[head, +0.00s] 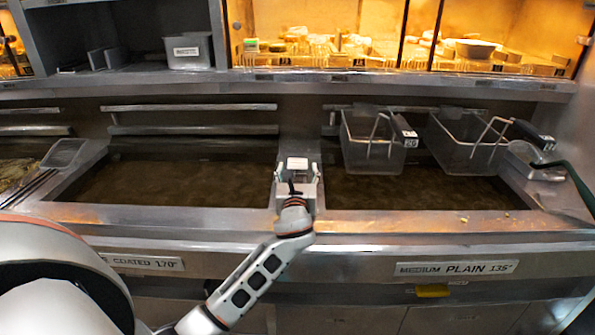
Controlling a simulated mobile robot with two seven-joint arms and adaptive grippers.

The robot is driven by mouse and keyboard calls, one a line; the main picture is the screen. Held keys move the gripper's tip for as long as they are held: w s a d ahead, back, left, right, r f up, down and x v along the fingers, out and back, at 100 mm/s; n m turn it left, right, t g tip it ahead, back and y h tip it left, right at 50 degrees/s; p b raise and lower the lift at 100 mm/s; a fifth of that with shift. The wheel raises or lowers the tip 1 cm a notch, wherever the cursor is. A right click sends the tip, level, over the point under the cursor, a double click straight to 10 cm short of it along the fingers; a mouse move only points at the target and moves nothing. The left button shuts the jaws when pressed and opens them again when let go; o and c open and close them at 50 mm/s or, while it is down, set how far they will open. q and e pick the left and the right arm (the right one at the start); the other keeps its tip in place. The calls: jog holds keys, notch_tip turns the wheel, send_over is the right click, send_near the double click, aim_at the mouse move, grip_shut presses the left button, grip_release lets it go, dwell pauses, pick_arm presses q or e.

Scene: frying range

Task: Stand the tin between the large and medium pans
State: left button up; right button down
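The large pan (180,183) of dark oil is on the left, above a label ending "COATED 170". The medium pan (415,192) is on the right, above the label "MEDIUM PLAIN 135". A silvery box-shaped tin (297,166) with a pale top is at the divider between them and looks upright. My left gripper (294,189) is at the near side of the tin, overlapping its lower part. Its fingers are small and partly hidden by my wrist, so I cannot tell whether they grip the tin or whether its base touches the divider. My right gripper is out of view.
Two wire baskets (372,152) (466,150) hang at the back of the medium pan. A scoop (536,160) lies at its right end, and another (65,153) lies left of the large pan. A lit food cabinet (400,45) stands behind. The front ledge is mostly clear.

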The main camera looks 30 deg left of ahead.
pick_arm(q)
jog(key=shift+r, duration=0.15)
jog(key=v, duration=1.2)
dwell(0.3)
